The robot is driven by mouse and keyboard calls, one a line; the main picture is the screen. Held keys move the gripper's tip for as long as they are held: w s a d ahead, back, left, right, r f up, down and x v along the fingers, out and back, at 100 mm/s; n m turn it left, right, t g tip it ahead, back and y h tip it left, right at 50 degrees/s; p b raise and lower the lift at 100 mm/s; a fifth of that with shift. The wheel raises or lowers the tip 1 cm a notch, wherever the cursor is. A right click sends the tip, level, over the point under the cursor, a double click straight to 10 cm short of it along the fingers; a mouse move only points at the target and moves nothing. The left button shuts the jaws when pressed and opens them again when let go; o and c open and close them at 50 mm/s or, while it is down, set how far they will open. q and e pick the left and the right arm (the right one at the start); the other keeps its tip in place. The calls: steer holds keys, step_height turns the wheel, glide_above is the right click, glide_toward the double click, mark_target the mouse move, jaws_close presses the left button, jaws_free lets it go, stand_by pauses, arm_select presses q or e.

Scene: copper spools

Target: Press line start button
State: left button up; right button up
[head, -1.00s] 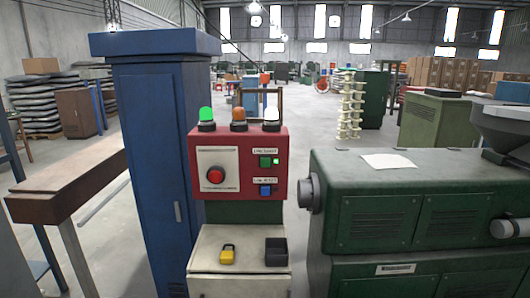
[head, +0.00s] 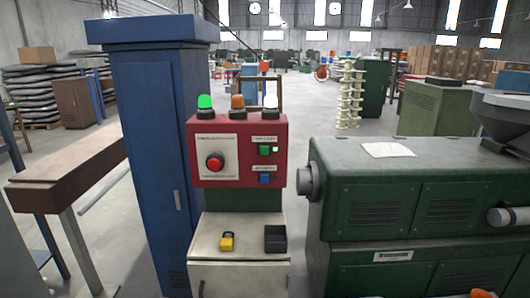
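A red control box (head: 238,177) stands on a pale cabinet straight ahead. A blue button (head: 264,179) is below, under another label. A large red mushroom button (head: 215,162) sits on a white plate at the left. On top are a lit green lamp (head: 205,102), an orange lamp (head: 237,102) and a bright white lamp (head: 270,102). Neither of my grippers is in view.
A yellow padlock (head: 227,242) and a black open box (head: 275,239) lie on the cabinet's ledge (head: 240,220). A tall blue cabinet (head: 158,160) stands close on the left, a green machine (head: 415,200) on the right. A small orange thing shows at the bottom right edge.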

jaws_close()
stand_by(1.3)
